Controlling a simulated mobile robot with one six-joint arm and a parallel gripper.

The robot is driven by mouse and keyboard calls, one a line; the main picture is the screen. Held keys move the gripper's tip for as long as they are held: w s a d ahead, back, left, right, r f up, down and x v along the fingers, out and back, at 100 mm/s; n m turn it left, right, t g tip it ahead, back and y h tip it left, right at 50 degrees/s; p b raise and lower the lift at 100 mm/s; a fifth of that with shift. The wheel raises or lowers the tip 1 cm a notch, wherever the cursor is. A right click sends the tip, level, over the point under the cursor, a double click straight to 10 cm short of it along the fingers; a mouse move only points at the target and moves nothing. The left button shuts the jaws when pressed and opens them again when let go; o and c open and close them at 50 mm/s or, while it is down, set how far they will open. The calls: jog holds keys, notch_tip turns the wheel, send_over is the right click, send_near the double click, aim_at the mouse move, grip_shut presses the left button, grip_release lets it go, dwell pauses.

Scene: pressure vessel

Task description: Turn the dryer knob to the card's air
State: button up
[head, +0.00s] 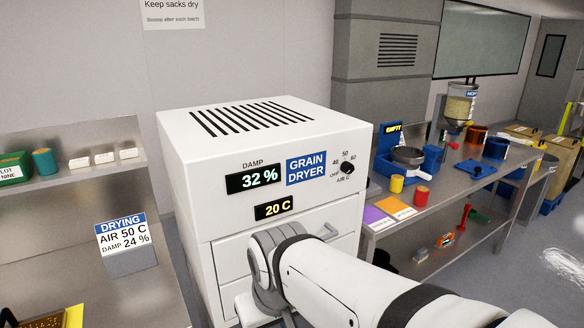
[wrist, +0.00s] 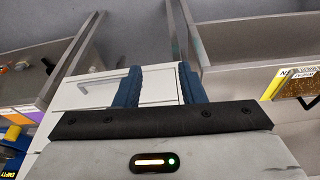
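The white grain dryer (head: 265,150) stands in the middle of the head view. Its black knob (head: 347,168) sits at the upper right of the front, ringed by OFF, 40, 50 and 60; its pointer is too small to read. The drying card (head: 123,235) on the left bench reads air 50 C, damp 24 %. My gripper (wrist: 158,70) has its blue fingers apart with nothing between them, facing a white panel in the wrist view. In the head view my arm is low before the dryer, below the knob, hiding the fingers.
A left shelf (head: 75,172) carries a green bin (head: 14,168) and small white blocks. Space before the knob looks clear.

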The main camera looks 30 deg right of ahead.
jog(key=shift+s+d+r, duration=0.1)
jog(key=shift+s, duration=0.15)
jog(key=shift+o, duration=1.3)
jog(key=shift+w+f, duration=0.2)
jog(key=shift+w, duration=0.15)
jog(key=shift+o, duration=0.3)
jog(key=w+d+m+t+y+b, duration=0.1)
jog(key=w+d+y+b, duration=0.3)
jog(key=w, duration=0.6)
jog(key=m+b, duration=0.1)
jog(key=b, duration=0.1)
jog(key=shift+f+m+t+b, duration=0.2)
jog(key=shift+m+t+b, duration=0.1)
jog(key=shift+m+t, duration=0.1)
jog(key=m+t+h+b, duration=0.2)
jog(key=m+t+b, duration=0.2)
jog(key=t+b, duration=0.65)
send_near(351, 169)
notch_tip(351, 169, down, 2)
jog(key=w+t+p, duration=0.1)
jog(key=t+p, duration=0.1)
jog(key=t, duration=0.1)
jog(key=shift+g, duration=0.25)
jog(key=w, duration=0.2)
jog(key=w+p, duration=0.1)
jog(key=w, duration=0.1)
jog(key=w+a, duration=0.1)
jog(key=w, duration=0.2)
jog(key=shift+w+f, duration=0.15)
